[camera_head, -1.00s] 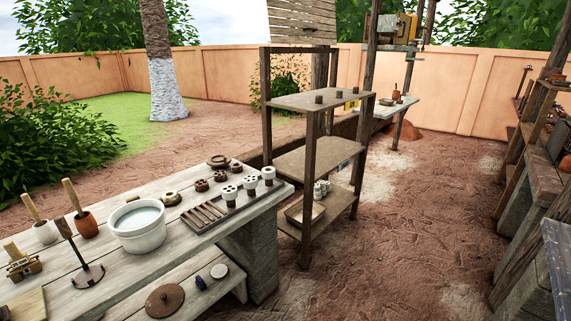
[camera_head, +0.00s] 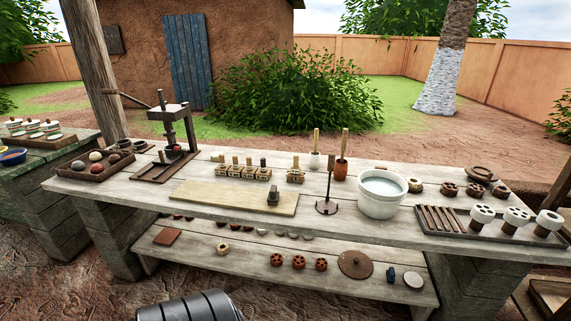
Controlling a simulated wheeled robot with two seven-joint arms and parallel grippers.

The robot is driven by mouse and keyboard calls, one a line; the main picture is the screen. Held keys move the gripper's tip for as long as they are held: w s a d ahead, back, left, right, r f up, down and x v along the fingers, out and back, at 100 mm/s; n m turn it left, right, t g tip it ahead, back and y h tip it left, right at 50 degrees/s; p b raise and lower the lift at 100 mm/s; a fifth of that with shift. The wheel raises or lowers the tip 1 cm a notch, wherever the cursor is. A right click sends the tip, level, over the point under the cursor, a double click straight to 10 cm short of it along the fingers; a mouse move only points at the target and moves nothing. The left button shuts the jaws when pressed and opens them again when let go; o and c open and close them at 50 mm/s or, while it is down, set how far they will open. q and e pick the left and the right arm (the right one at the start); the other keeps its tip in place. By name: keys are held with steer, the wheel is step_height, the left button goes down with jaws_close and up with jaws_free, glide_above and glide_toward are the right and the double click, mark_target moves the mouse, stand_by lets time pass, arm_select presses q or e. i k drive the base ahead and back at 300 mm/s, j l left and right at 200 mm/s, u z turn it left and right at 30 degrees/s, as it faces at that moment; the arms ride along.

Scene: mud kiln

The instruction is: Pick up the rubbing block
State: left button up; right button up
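A small dark block (camera_head: 273,197) sits on the right part of a pale wooden board (camera_head: 215,195) on the long workbench (camera_head: 345,223). It looks like the rubbing block, but it is too small to be sure. Several wooden stamp blocks with upright handles (camera_head: 243,172) stand in a row behind the board, with a similar one (camera_head: 296,175) to their right. Neither of my grippers is in view.
A white bucket (camera_head: 381,194) and a thin upright tool (camera_head: 327,194) stand right of the board. A press (camera_head: 173,145) and a tray of balls (camera_head: 92,166) are at left. The lower shelf (camera_head: 320,283) holds a brown disc (camera_head: 355,264) and small pieces.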

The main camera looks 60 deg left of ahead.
mark_target(273, 197)
steer(key=u, duration=1.95)
